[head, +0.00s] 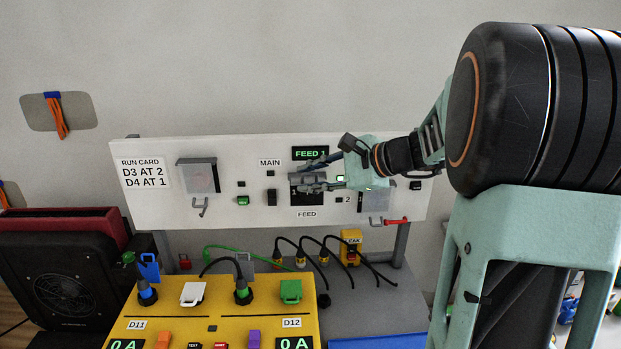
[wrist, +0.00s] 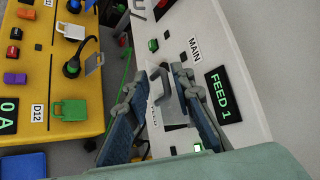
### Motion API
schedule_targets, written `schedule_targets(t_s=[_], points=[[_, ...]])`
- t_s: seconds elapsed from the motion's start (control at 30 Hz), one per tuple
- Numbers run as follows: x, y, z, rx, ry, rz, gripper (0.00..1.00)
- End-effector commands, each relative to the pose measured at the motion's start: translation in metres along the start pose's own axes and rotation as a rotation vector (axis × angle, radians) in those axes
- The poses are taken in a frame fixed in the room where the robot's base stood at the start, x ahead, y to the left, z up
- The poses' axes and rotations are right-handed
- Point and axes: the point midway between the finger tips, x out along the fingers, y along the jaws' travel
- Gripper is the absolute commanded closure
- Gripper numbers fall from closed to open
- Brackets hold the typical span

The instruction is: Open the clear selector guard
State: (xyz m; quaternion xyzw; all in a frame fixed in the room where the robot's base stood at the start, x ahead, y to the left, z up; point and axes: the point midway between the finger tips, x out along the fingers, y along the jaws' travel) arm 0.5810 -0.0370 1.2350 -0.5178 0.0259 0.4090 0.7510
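The FEED selector unit (head: 307,198) is a dark square in the middle of the white upright panel, under the lit FEED 1 display. My gripper (head: 308,177) reaches in from the right and covers much of this unit. In the wrist view my gripper (wrist: 166,70) has its two fingers apart, one on each side of a pale grey piece (wrist: 166,92) at the selector. I cannot tell whether the fingers touch that piece, or whether it is the clear guard. The guard's edges and the selector knob are hard to make out behind the fingers.
A clear-covered box (head: 197,176) with a hook below sits on the panel's left. A red-handled pin (head: 395,221) is at the lower right. The MAIN switch (head: 272,197) is just left of the selector. A yellow console (head: 220,325) and black cables are below.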

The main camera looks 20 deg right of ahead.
Motion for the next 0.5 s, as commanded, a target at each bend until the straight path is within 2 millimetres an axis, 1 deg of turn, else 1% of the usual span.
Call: schedule_targets(t_s=[0.17, 0.27, 0.37, 0.5], points=[[-0.001, 0.001, 0.0, 0.001, 0.0, 0.002, 0.78], [-0.005, 0.001, -0.001, 0.001, 0.001, 0.002, 0.78], [-0.019, 0.0, -0.001, 0.001, 0.001, 0.0, 0.78], [-0.048, 0.0, -0.001, 0.0, 0.002, -0.001, 0.78]])
